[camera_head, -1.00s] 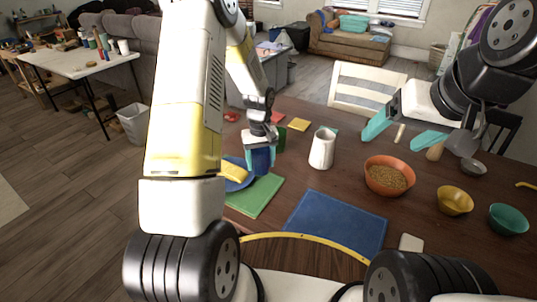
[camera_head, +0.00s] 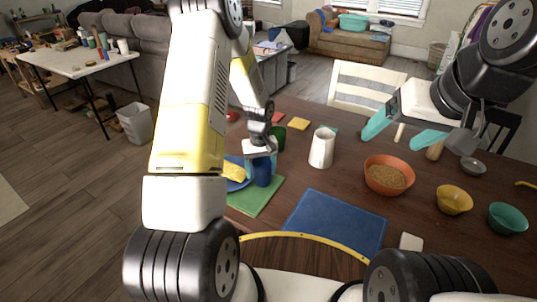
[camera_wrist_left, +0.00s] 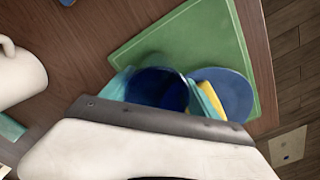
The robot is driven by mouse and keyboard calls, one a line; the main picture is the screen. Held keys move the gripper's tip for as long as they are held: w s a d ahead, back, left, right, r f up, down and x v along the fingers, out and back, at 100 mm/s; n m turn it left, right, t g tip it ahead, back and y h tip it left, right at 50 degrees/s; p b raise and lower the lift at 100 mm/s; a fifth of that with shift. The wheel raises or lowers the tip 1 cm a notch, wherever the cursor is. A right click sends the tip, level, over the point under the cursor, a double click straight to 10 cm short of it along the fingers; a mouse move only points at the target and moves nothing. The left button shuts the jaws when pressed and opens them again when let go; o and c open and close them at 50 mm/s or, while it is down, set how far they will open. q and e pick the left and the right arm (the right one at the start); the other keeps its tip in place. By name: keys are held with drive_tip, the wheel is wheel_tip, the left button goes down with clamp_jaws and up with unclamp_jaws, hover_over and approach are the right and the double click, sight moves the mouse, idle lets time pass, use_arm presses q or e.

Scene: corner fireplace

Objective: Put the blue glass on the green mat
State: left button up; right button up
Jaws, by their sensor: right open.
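The blue glass (camera_head: 262,174) is upright between the teal fingers of my left gripper (camera_head: 260,158). In the left wrist view, I look down into the blue glass (camera_wrist_left: 157,88), with a finger on either side. The glass is at the green mat (camera_head: 250,201); whether its base touches the mat is hard to tell. The green mat (camera_wrist_left: 200,35) fills much of the upper middle of the wrist view. My right gripper (camera_head: 404,130) is open and empty above the far right part of the table.
A blue plate (camera_head: 236,185) with a yellow item (camera_head: 233,171) lies close left of the glass. A green cup (camera_head: 279,134) and white pitcher (camera_head: 321,148) stand behind and right. A blue mat (camera_head: 335,222) lies right of the green one. An orange bowl (camera_head: 388,176) is further right.

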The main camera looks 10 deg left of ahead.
use_arm(q)
drive_tip(key=s+r+m+t, duration=0.1)
drive_tip(key=s+r, duration=0.2)
drive_tip(key=r, duration=1.8)
drive_tip(key=s+d+r+m+t+h, duration=0.1)
drive_tip(key=s+r+m+t, duration=0.1)
drive_tip(key=s+r, duration=0.5)
drive_tip(key=s+d+r+m+t+h, duration=0.1)
drive_tip(key=s+r, duration=0.6)
drive_tip(key=s, duration=0.7)
drive_tip(key=shift+s+r+m+t, duration=0.15)
drive_tip(key=shift+r+m+t, duration=0.15)
drive_tip(key=shift+m+t, duration=0.65)
drive_tip(key=shift+d, duration=0.1)
